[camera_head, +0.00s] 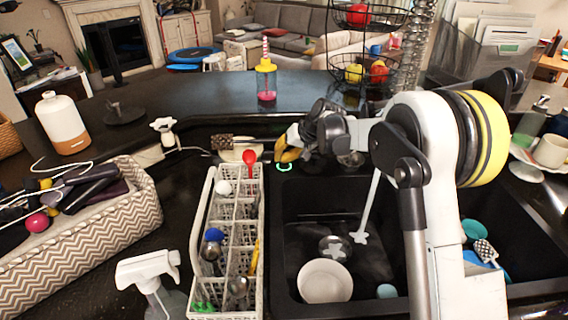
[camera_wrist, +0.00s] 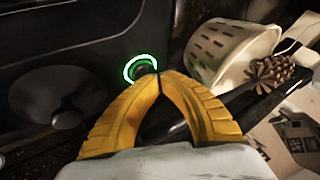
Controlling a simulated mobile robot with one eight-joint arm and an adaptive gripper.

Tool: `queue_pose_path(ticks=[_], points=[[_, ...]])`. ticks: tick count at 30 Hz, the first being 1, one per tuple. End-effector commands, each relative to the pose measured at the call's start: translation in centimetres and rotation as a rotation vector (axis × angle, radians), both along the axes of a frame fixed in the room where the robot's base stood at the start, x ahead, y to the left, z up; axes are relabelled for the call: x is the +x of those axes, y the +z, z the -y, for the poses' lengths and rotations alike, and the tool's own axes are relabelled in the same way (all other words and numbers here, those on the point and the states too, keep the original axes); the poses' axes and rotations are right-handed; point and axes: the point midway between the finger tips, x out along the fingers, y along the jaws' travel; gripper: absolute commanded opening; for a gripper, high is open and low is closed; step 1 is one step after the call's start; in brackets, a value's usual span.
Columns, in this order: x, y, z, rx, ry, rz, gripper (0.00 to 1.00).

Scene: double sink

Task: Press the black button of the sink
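The black button (camera_wrist: 143,72) of the sink is a small dark knob with a bright green ring around it. My gripper's yellow fingertips (camera_wrist: 158,76) meet in a point and hold nothing. In the head view my gripper (camera_head: 287,154) is over the sink's back edge, just above the green ring (camera_head: 284,168) in the picture. The black double sink (camera_head: 300,215) lies below it.
A white bowl (camera_head: 325,281) lies in the sink. A gridded rack (camera_head: 225,240) with utensils stands on its left. A red spoon (camera_head: 250,158) and a brush (camera_head: 230,142) are left of my gripper. A beige slotted holder (camera_wrist: 228,50) is close to my fingers' right.

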Motion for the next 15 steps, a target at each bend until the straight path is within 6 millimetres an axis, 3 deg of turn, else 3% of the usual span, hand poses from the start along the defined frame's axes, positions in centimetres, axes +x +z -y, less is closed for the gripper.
queue_pose_path(ticks=[15], points=[[-0.01, -0.45, 0.0, 0.0, 0.0, 0.0, 0.0]])
